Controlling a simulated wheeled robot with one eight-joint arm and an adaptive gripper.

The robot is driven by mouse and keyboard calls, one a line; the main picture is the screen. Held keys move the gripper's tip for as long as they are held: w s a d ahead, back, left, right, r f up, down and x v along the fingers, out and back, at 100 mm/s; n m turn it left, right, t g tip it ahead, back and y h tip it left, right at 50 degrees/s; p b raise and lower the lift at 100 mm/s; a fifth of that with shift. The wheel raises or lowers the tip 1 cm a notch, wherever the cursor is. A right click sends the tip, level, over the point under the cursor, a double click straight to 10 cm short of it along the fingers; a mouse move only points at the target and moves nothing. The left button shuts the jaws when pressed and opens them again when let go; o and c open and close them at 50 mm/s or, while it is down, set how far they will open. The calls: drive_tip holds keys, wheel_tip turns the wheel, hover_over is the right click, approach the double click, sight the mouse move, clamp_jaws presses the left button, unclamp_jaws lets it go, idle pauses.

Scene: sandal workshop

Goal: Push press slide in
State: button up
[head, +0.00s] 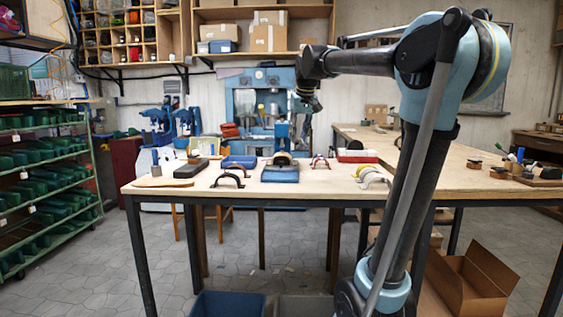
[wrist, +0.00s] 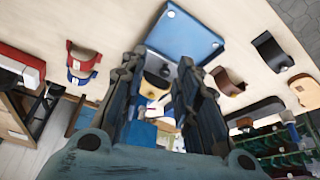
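A low blue block (head: 281,175) with a dark and tan curved piece (head: 282,158) on it sits on the workbench (head: 325,180). In the wrist view the blue block (wrist: 188,32) shows as a flat plate beyond the fingertips. A tall blue machine (head: 246,105) stands behind the bench. I cannot tell for certain which of these is the press, and I cannot make out its slide. My gripper (head: 308,98) hangs above the bench, apart from the block. In the wrist view its two fingers (wrist: 158,66) are spread, with a curved piece visible beyond the gap.
Curved strap pieces lie left (head: 229,177) and right (head: 372,176) of the block. A blue tray (head: 239,161) and a red-and-white box (head: 357,156) stand farther back. An open cardboard box (head: 470,283) is on the floor at right. A shelf of green bins (head: 45,190) is at left.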

drive_tip(key=w+a+r, duration=0.4)
approach(282, 162)
drive_tip(key=shift+n, duration=0.3)
drive_tip(key=x, duration=0.8)
drive_tip(key=shift+w+a+f, duration=0.1)
drive_tip(key=shift+w+a, duration=0.05)
drive_tip(key=shift+w, duration=0.3)
clamp_jaws()
